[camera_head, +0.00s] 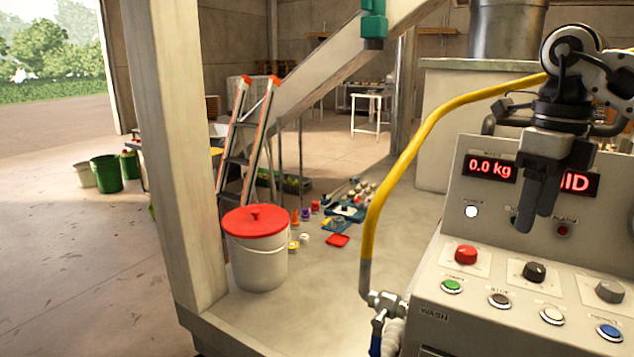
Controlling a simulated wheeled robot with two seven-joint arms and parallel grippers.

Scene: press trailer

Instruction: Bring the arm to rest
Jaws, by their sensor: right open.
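My right gripper (536,215) hangs down from its arm at the right of the head view. Its dark fingers are open, with nothing seen between them. It is in front of the control panel (455,222) and hides part of the right red display (579,185). I cannot tell its exact distance from the panel face. My left gripper is not in view.
The panel carries a red button (466,253), a green button (452,286), dark knobs and a blue button (609,331). A yellow hose (378,210) runs beside it to a valve. A white bucket with a red lid (256,245) stands left.

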